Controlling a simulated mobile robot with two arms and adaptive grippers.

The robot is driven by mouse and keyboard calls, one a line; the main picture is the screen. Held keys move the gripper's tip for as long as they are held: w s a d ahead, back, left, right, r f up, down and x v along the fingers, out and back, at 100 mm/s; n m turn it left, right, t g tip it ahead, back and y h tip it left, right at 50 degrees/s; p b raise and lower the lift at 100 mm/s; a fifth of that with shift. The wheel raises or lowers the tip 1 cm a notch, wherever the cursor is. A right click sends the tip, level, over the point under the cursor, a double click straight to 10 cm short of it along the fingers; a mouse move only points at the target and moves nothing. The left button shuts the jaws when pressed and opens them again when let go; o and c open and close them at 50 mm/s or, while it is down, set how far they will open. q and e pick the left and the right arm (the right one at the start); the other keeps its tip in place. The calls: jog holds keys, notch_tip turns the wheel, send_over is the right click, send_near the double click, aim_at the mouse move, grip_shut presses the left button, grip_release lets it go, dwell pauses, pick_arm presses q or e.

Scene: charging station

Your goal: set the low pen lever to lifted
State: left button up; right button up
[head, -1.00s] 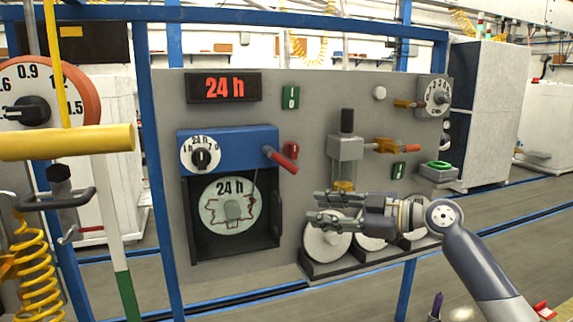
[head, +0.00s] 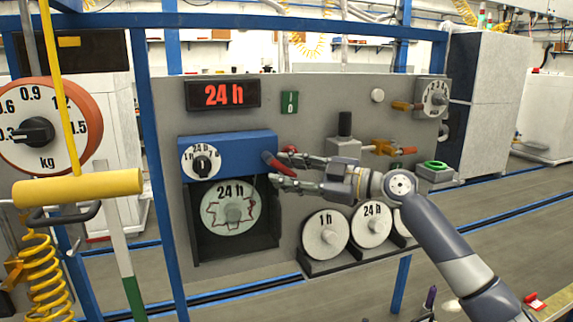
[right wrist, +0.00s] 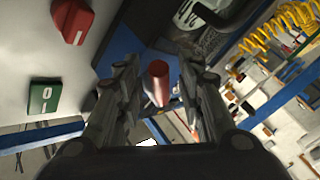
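The pen lever (head: 272,162), with a red grip, sticks out from the right side of the blue chart recorder (head: 228,150) on the grey panel. It angles down to the right. My right gripper (head: 282,168) is open at the lever, one finger above the red grip and one below. In the right wrist view the lever's red end (right wrist: 157,82) shows between the two open fingers (right wrist: 158,75), with gaps at both sides. Contact is not visible. The recorder's round chart (head: 230,205) sits below, and the pen on it is hard to make out. My left gripper is not in view.
A red switch (right wrist: 72,20) and a green switch (right wrist: 44,97) are on the panel close to my right gripper. Spare chart discs (head: 326,235) stand on a rack below my arm. A yellow bar (head: 80,187) and a blue post are at the left.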

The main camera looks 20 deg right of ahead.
jog(key=shift+w+a, duration=0.15)
jog(key=shift+c, duration=0.4)
grip_shut()
